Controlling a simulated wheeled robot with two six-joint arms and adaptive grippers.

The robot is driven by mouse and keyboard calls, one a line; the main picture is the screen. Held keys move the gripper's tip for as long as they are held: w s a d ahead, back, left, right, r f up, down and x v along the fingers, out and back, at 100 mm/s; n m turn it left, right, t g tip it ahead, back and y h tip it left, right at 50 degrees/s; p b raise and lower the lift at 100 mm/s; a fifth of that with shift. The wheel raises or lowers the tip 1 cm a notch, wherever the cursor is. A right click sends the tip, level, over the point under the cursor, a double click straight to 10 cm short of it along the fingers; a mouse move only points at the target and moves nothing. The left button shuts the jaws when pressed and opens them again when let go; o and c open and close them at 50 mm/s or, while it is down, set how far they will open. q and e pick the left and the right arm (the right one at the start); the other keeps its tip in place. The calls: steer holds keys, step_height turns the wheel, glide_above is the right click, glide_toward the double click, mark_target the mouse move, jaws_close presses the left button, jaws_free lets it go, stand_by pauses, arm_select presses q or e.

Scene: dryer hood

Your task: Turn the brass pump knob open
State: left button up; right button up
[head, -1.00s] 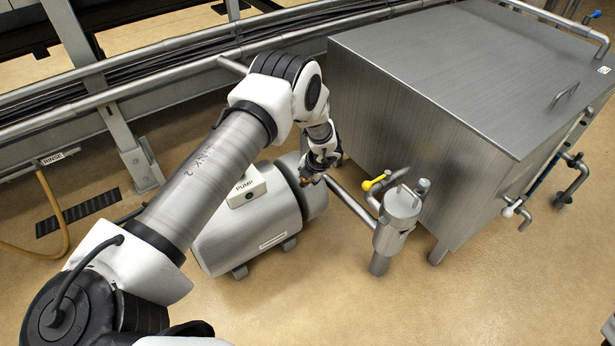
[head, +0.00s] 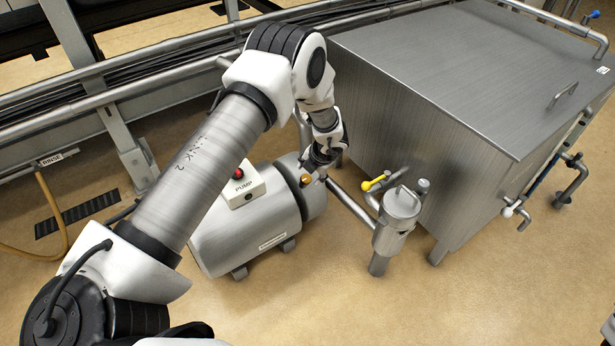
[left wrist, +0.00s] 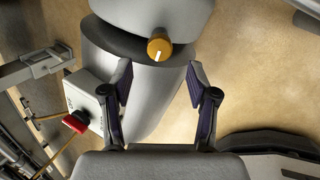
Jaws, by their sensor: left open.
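The brass pump knob (head: 306,179) sits on the end of the grey pump (head: 246,235). In the left wrist view the round brass knob (left wrist: 159,46) has a white mark that points down and slightly left. My left gripper (head: 314,174) is open and close to the knob. In the left wrist view its two fingers (left wrist: 158,82) are spread wide, with the knob ahead of and between them, apart from both. Nothing is held. My right gripper is in neither view.
A steel tank (head: 470,80) stands close behind on the right. A strainer pot (head: 398,215) and a yellow-handled valve (head: 375,182) are right of the knob. The floor in front is clear.

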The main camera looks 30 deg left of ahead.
arm_select(q)
steer(key=v, duration=0.6)
steer(key=shift+r, duration=0.3)
steer(key=shift+s+d, duration=0.1)
